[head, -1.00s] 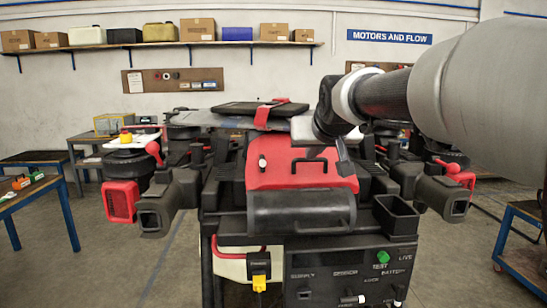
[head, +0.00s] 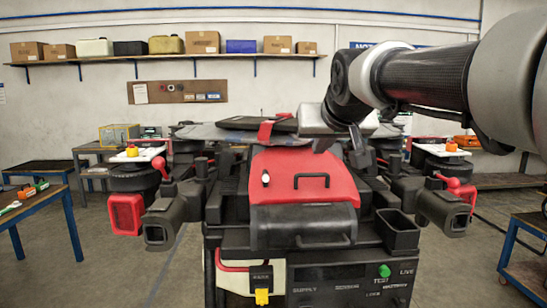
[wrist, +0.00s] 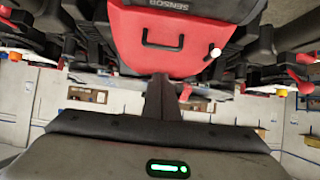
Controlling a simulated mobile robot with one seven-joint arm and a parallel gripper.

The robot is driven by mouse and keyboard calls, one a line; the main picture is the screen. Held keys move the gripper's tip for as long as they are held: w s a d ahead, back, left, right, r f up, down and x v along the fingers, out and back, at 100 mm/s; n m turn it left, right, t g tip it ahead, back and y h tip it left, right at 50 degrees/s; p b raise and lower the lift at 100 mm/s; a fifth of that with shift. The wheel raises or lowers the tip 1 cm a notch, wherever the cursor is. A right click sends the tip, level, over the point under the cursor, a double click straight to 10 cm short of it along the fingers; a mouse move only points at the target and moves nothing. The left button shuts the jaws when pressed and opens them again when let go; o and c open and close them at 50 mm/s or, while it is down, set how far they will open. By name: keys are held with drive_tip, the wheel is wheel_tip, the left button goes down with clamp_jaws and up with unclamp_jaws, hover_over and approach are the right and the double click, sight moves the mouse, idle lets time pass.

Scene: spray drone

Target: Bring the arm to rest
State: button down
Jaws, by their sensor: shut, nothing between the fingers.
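My arm comes in from the upper right of the head view, and my gripper (head: 326,145) hangs above the back of the drone's red cover. In the wrist view my gripper (wrist: 160,82) is shut and empty, its dark fingers pressed together. The spray drone (head: 300,185) stands in the middle, with its red cover (head: 290,185) closed and a black handle on it. The cover (wrist: 165,42) also shows upside down in the wrist view. The fingers look clear of the cover, though my arm hides part of the drone's far side.
A control panel (head: 350,283) with a green test button is at the drone's front. Blue-legged tables stand at the left (head: 40,205) and right (head: 525,240). A shelf of boxes (head: 165,57) runs along the back wall.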

drive_tip(key=v, duration=0.5)
drive_tip(key=s+f+g+p, duration=0.3)
drive_tip(key=s+f+g, duration=0.3)
drive_tip(key=s+f, duration=1.7)
drive_tip(key=shift+s+f, duration=0.3)
drive_tip(key=shift+f, duration=0.05)
